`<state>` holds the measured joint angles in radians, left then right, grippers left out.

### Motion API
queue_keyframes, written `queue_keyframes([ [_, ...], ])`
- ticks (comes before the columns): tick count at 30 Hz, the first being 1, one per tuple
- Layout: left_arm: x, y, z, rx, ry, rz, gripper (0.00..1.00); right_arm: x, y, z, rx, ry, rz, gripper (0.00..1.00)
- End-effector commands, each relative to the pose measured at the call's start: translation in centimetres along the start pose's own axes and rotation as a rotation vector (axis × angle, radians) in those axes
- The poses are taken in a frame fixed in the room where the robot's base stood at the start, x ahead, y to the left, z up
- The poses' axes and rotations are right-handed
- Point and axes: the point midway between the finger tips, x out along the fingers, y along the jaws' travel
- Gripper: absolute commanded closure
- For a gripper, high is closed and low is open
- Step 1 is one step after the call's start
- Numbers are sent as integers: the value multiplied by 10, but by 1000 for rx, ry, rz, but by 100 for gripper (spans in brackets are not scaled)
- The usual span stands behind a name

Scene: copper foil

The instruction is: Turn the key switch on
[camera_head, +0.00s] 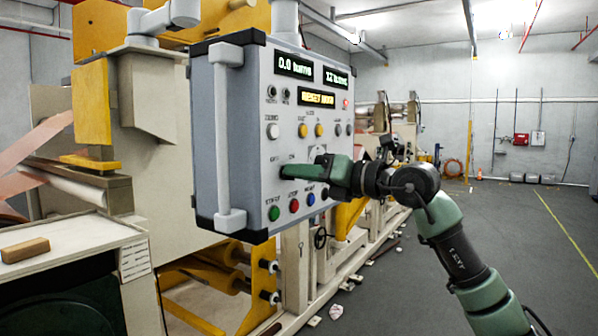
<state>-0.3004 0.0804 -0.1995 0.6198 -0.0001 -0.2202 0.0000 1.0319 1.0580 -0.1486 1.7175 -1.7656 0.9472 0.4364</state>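The grey control panel (245,130) hangs in the middle of the camera_head view, with its button face turned to the right. My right gripper (287,171) reaches in from the right, its dark green fingers against or just in front of the panel face. The fingertips lie just below small labels in the left part of the face, above the lower row of buttons. The key switch cannot be made out; the fingers cover that spot. The fingers overlap in this view, so their gap and any hold are hidden. My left gripper is not in view.
A green button (274,213), a red button (294,206) and a blue button (311,199) sit close below the fingers. A pale handle bar (228,140) runs down the panel's left side. Yellow rollers (215,275) and machine frames stand behind. The floor (540,250) at right is clear.

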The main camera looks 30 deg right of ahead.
Motion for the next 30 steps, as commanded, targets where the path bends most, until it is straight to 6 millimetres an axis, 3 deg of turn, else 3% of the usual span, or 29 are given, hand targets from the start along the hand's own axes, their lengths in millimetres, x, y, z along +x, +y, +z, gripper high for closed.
queue_keyframes([
  [21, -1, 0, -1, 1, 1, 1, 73, 0, 0, 2, 82, -4, 1, 100],
  [24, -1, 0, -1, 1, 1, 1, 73, 0, 0, 2, 82, -4, 1, 74],
  [30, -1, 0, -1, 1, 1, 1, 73, 0, 0, 1, 81, -2, 0, 74],
])
